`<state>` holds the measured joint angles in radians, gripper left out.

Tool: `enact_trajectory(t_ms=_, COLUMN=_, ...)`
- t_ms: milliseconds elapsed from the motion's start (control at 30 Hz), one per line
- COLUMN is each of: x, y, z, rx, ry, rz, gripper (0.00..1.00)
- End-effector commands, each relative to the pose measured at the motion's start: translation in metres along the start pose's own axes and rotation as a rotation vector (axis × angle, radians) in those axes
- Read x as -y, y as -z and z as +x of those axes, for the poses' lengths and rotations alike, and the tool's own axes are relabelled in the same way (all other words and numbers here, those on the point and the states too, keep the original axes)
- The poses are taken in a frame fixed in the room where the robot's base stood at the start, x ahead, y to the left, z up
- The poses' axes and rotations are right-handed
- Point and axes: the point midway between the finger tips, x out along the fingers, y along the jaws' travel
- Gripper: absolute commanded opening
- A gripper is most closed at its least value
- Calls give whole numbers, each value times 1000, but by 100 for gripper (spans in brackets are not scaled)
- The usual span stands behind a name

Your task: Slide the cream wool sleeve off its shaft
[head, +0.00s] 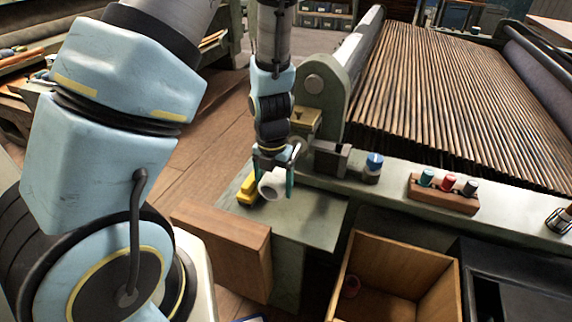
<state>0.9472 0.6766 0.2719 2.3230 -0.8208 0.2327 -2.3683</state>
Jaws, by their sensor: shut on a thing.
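The cream wool sleeve (271,187) shows in the head view as a short, pale hollow cylinder with its open end turned toward me. My gripper (276,182) points down over the pale green bench ledge and is shut on the sleeve, with a teal finger on its right side. The sleeve is apart from the machine's side frame. I cannot make out a shaft inside the sleeve; the gripper hides part of that area.
A yellow block (247,189) lies just left of the sleeve. A dark grey block (329,158) and a blue-capped jar (373,168) stand to the right. A wooden rack (443,194) holds several coloured spools. An open wooden box (449,295) and a wooden panel (222,247) are in front.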

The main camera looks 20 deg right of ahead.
Motion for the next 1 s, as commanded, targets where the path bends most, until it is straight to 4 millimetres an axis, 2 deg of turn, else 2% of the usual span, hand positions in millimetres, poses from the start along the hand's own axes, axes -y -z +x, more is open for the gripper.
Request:
enact_trajectory(t_ms=700, x=0, y=28, z=1, rx=0, ry=0, rz=0, gripper=52)
enact_trajectory(t_ms=1000, x=0, y=33, z=0, rx=1, ry=-1, rz=1, gripper=52)
